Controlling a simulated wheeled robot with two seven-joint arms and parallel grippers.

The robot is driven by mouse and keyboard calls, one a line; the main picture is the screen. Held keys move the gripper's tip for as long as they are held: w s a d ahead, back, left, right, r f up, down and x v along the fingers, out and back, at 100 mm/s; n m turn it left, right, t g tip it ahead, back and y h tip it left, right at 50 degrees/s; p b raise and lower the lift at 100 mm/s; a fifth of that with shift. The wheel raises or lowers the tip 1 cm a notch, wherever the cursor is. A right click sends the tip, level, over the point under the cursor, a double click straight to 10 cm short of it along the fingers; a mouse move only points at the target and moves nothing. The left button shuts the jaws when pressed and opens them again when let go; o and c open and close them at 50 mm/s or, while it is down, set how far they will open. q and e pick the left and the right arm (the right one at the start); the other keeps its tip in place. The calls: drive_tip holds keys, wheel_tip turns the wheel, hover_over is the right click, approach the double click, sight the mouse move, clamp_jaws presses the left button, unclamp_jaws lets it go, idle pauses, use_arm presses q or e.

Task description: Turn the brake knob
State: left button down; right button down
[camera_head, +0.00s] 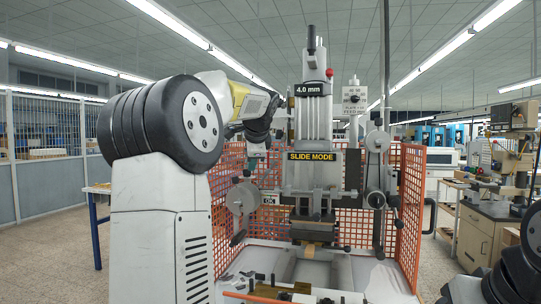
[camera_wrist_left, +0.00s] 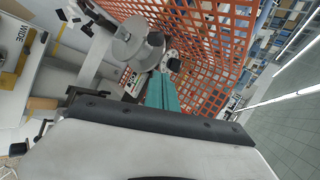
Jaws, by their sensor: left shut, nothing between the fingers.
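The stamping machine (camera_head: 312,180) stands in the middle, with a "SLIDE MODE" label on its front. No part is labelled as the brake knob, so I cannot tell which it is. My right gripper is out of view.
An orange mesh guard (camera_head: 225,165) surrounds the machine's back and sides, and lies close behind my left fingers in the wrist view. A lever arm (camera_head: 376,200) is on the machine's right. A control box (camera_head: 354,98) stands above. A cabinet (camera_head: 485,235) is at right.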

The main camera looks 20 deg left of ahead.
sight(249, 173)
use_arm(q)
drive_tip(key=w, duration=0.1)
drive_tip(key=w+a+f, duration=0.1)
drive_tip(key=w, duration=0.1)
drive_tip(key=w+a+f, duration=0.1)
drive_tip(key=shift+w+a, duration=0.2)
drive_tip(key=shift+w, duration=0.1)
drive_tip(key=shift+w+a, duration=0.25)
drive_tip(key=shift+w, duration=0.1)
drive_tip(key=shift+w, duration=0.1)
